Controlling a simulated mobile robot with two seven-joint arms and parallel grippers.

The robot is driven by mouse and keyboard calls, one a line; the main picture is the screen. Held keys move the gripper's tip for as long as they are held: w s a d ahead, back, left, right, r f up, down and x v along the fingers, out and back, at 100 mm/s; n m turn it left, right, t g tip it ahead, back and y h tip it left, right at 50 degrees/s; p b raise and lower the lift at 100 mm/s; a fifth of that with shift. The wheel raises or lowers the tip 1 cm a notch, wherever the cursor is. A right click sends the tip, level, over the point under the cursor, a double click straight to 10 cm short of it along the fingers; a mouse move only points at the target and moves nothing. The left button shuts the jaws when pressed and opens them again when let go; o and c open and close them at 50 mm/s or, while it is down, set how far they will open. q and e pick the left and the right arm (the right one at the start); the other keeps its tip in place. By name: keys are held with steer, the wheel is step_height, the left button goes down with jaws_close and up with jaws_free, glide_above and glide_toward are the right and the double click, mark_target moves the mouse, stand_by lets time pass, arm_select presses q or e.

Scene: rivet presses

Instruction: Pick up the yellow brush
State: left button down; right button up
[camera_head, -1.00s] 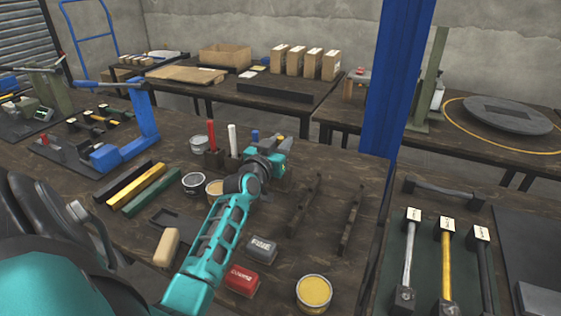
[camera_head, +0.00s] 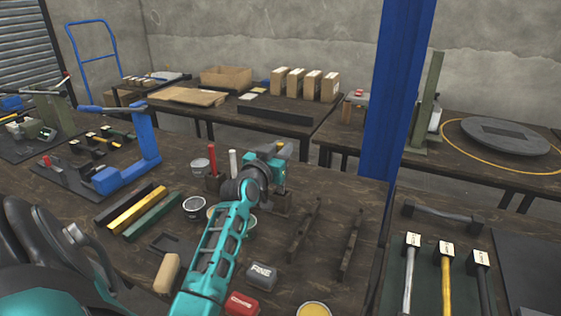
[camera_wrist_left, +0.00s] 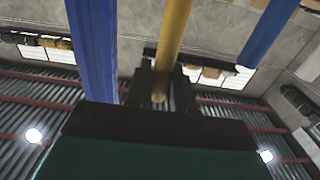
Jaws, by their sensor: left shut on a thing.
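My left gripper (camera_head: 277,150) is above the middle of the workbench (camera_head: 330,185), past the red and white upright handles. In the left wrist view the gripper (camera_wrist_left: 160,88) is shut on the yellow brush (camera_wrist_left: 173,35), whose round yellow handle runs between the dark fingers. The rest of the brush is out of sight there, and in the head view my wrist and gripper hide it. The red handle (camera_head: 212,160) and the white handle (camera_head: 233,163) stand upright just left of the gripper. My right gripper is not in view.
Open tins (camera_head: 194,208) and a grey block marked FINE (camera_head: 262,275) lie near my arm. Dark rails (camera_head: 352,245) are to the right. A blue post (camera_head: 395,90) rises behind the bench. Coloured bars (camera_head: 137,208) lie at the left.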

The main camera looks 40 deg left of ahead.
arm_select(q)
step_height(320, 180, up, 15)
steer(key=p, duration=0.2)
steer(key=shift+f, duration=0.15)
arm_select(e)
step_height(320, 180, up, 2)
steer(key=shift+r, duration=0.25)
